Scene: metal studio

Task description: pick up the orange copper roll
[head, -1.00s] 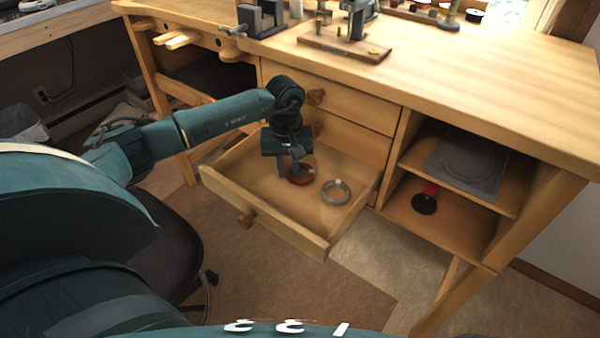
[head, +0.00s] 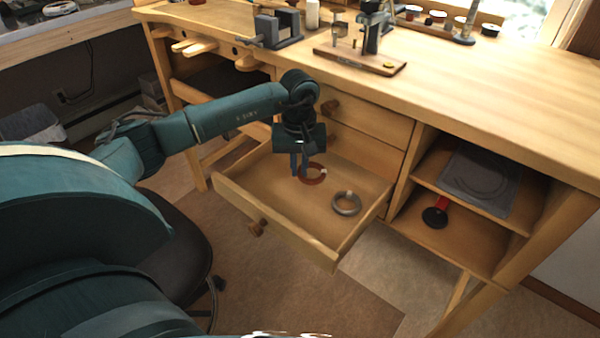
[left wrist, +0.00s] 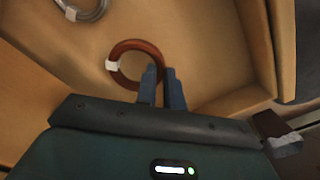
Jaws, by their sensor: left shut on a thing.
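The orange copper roll (head: 315,173) is a reddish-brown ring with a small white tag, over the open drawer (head: 285,226) of the wooden bench. My left gripper (head: 299,174) points down with its blue fingers shut on one side of the ring. In the left wrist view the copper roll (left wrist: 117,51) has its right side at the fingertips of my left gripper (left wrist: 162,75). The roll appears slightly above the drawer floor; the exact gap is hard to tell. My right gripper is not in view.
A silver wire roll (head: 346,203) lies in the drawer right of the copper roll; it also shows in the left wrist view (left wrist: 82,8). Drawer walls surround both. The bench top (head: 470,90) overhangs behind. A red and black item (head: 436,214) sits on the right shelf.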

